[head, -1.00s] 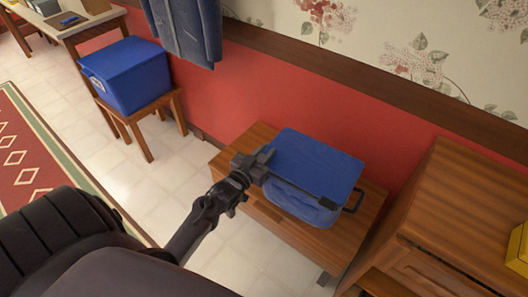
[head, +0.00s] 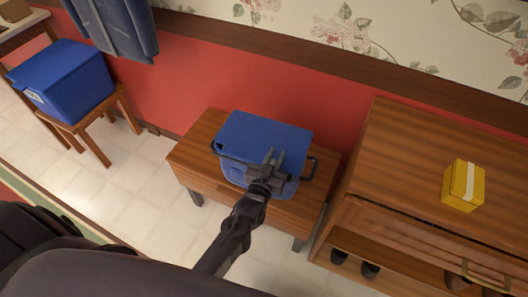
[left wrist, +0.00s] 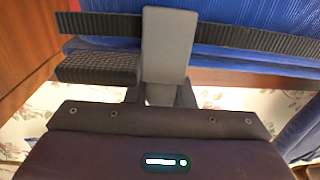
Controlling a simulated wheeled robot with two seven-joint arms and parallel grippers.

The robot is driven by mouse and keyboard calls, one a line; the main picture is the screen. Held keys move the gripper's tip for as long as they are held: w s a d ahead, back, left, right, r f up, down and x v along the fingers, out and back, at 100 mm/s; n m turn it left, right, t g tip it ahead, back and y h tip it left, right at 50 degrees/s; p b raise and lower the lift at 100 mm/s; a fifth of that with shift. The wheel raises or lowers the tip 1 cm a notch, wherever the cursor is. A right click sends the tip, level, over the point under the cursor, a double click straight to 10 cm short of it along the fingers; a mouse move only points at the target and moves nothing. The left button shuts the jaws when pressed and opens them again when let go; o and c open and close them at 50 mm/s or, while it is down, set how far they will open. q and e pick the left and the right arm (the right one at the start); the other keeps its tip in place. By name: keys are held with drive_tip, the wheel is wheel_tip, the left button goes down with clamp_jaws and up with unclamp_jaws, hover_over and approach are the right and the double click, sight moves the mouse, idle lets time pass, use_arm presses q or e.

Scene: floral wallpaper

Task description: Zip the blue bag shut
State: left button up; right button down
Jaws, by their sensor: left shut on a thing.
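The blue bag (head: 262,132) sits on a low wooden bench, its flat blue lid on top. A black zip line runs along its front edge; the black toothed zip strip (left wrist: 235,35) crosses the left wrist view with blue fabric beside it. My left gripper (head: 267,164) is at the bag's front edge, right of its middle. It is shut on a grey tab (left wrist: 166,45) lying across the strip, apparently the zip pull. The gripper hides part of the front edge, so I cannot tell how far the zip is closed there. My right gripper is out of view.
The wooden bench (head: 200,152) has bare room left of the bag. A taller wooden cabinet (head: 400,150) with a yellow box (head: 462,185) stands close on the right. A blue bin (head: 65,82) sits on a stool at left. The red wall is behind.

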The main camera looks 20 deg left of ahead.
use_arm(q)
drive_tip(key=shift+d, duration=0.2)
drive_tip(key=o, duration=0.9)
drive_tip(key=s, duration=0.7)
drive_tip(key=shift+s, duration=0.4)
drive_tip(key=shift+a, duration=0.1)
